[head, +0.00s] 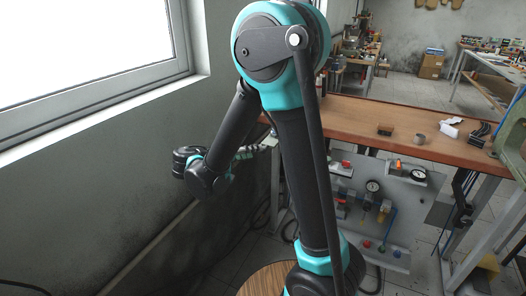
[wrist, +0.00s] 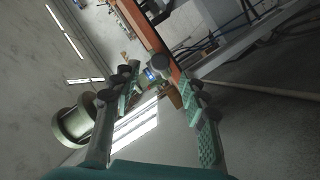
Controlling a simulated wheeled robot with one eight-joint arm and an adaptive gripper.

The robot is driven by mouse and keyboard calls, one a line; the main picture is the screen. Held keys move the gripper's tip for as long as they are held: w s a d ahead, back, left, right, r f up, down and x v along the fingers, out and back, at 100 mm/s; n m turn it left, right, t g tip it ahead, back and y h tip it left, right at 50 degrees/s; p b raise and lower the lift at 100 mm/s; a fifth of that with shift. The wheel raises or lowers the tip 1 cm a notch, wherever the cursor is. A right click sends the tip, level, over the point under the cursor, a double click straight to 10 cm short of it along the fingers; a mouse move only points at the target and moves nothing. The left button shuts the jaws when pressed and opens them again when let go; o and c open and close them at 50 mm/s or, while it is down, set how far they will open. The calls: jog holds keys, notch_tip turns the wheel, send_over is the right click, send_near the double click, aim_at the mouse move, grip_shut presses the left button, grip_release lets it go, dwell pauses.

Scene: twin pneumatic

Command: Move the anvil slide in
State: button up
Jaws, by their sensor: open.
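I cannot make out the anvil slide in either view. My gripper (head: 258,147) is at the left in the head view, in front of the grey wall and left of the workbench, partly seen behind my arm. In the wrist view my gripper (wrist: 160,82) has its two green-padded fingers spread apart, with nothing held between them. Beyond the fingertips, a dark round part (wrist: 158,61) and a small blue-lit part show near the bench edge, too small to identify.
The wooden workbench (head: 350,115) carries a small brown block (head: 385,129) and a grey cylinder (head: 419,139). A green machine part (head: 513,140) stands at the right edge. A panel (head: 375,205) with gauges and knobs is below the bench top. A window (head: 90,45) is at the left.

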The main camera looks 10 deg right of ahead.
jog(key=x, duration=0.6)
jog(key=shift+w+d, duration=0.15)
jog(key=shift+d, duration=0.05)
grip_shut()
